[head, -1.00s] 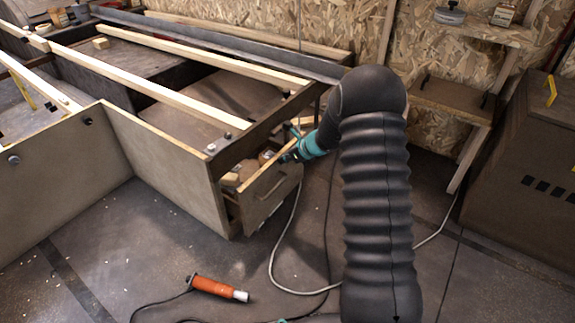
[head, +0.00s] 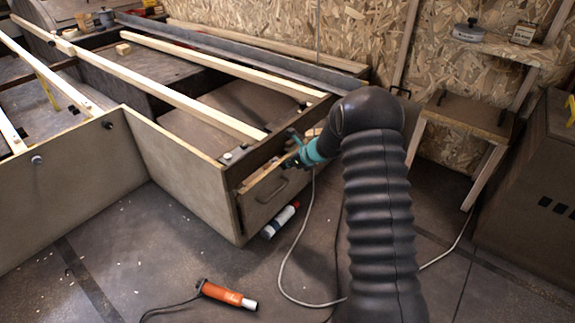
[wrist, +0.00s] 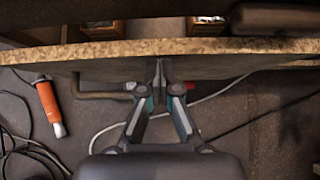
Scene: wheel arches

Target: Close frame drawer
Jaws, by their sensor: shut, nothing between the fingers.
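The frame drawer (head: 275,196) is at the end of the wooden frame (head: 185,170), its front standing a little out from the frame with a narrow gap along the top. In the wrist view the raw chipboard top edge of its front (wrist: 240,47) runs across the picture, with the handle (wrist: 88,95) below at left. My gripper (head: 291,163) is at the upper right of the drawer front. In the wrist view my gripper (wrist: 159,72) is shut and empty, fingertips at the outer face just under the top edge. Whether they touch cannot be told.
Small wooden items (wrist: 98,29) show inside the drawer gap. A white, red-capped tube (head: 281,219) lies on the floor below the drawer. An orange tool (head: 226,293) with a cord and a pale cable (head: 292,262) lie on the floor. A wooden step stand (head: 462,115) is at right.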

